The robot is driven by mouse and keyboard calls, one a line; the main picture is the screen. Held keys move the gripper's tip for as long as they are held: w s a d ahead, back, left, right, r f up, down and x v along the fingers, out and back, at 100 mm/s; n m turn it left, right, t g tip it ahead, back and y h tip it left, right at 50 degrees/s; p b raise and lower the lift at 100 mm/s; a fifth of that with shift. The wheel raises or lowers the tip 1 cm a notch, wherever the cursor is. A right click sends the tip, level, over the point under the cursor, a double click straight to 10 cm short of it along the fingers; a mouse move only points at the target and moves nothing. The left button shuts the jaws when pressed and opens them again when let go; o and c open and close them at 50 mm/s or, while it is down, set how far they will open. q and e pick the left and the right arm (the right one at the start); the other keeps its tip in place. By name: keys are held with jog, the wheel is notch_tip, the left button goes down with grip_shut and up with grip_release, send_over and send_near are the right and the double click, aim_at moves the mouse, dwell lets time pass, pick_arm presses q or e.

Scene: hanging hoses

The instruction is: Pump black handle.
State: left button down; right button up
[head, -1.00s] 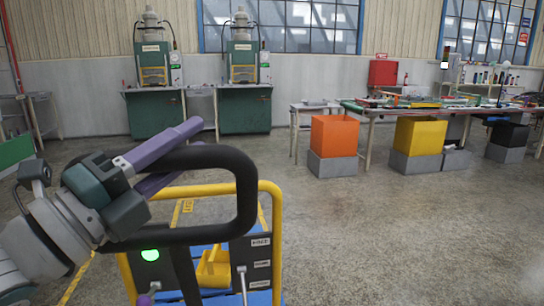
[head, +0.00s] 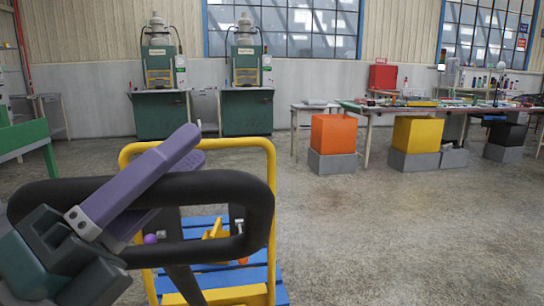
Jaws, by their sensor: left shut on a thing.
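The black handle (head: 262,205) is a thick rounded loop on a dark stem, tilted and close to the camera at lower left in the head view. My left gripper (head: 188,160) has purple fingers that lie across the handle's upper bar at its left part. One finger passes over the bar and the other shows behind it. The gripper is shut on the handle. Its wrist covers the loop's lower left corner. My right gripper is not in view.
A yellow tube frame (head: 270,165) with blue slats (head: 215,255) stands just behind the handle. Green presses (head: 160,110) stand by the far wall. Orange (head: 334,133) and yellow (head: 418,135) bins stand at right by a long workbench. Floor at right is open.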

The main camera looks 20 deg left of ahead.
pick_arm(q)
jog(key=shift+r, duration=0.1)
jog(key=c, duration=0.6)
grip_release()
jog(key=shift+s+a+f, duration=0.15)
jog(key=shift+s+f, duration=0.1)
jog(key=shift+f, duration=0.1)
jog(key=b+v, duration=0.1)
jog(key=v, duration=0.8)
jog(key=shift+s+b, duration=0.15)
jog(key=shift+b, duration=0.25)
